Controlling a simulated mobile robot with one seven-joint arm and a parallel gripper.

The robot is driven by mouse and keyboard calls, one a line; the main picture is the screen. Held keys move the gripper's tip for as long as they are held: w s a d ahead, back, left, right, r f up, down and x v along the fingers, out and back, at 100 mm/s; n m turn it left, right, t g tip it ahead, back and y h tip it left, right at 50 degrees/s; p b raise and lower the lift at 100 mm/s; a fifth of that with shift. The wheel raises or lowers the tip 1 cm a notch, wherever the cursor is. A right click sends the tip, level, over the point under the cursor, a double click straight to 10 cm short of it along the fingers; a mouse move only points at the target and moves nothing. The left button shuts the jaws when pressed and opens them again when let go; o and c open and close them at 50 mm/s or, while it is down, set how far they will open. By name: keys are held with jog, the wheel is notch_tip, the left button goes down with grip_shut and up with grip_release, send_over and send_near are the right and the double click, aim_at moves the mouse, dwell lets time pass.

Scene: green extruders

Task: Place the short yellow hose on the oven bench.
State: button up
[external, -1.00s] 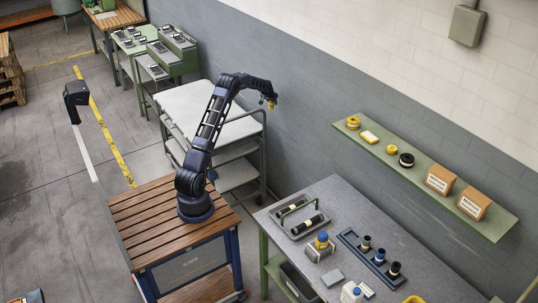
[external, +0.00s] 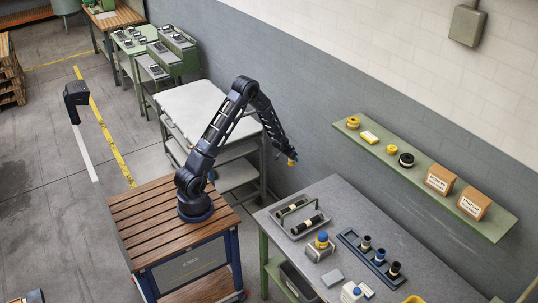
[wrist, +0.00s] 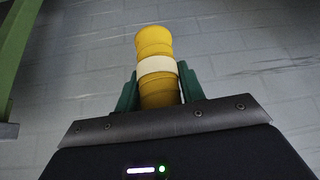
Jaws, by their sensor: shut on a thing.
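The short yellow hose (wrist: 155,42) stands out from between the two green fingers of my gripper (wrist: 158,90) in the wrist view. It has a pale band around its middle and its lower end is hidden by the gripper. My gripper (external: 290,154) is shut on it, in the air. In the external view it appears between the white cart and the grey-topped bench (external: 335,195), with the hose barely showing. No bench is marked as the oven bench, so I cannot tell which one it is.
A green wall shelf (external: 430,165) holds yellow pieces and boxes. A white cart (external: 195,105) and green machines (external: 175,55) stand farther back.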

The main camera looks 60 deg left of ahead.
jog(key=s+d+f+m+h, duration=0.1)
jog(key=s+d+f, duration=0.2)
jog(key=s+d, duration=0.7)
jog(key=shift+s+f+m, duration=0.3)
jog(key=shift+s+f, duration=0.1)
jog(key=shift+s, duration=0.2)
dwell(0.3)
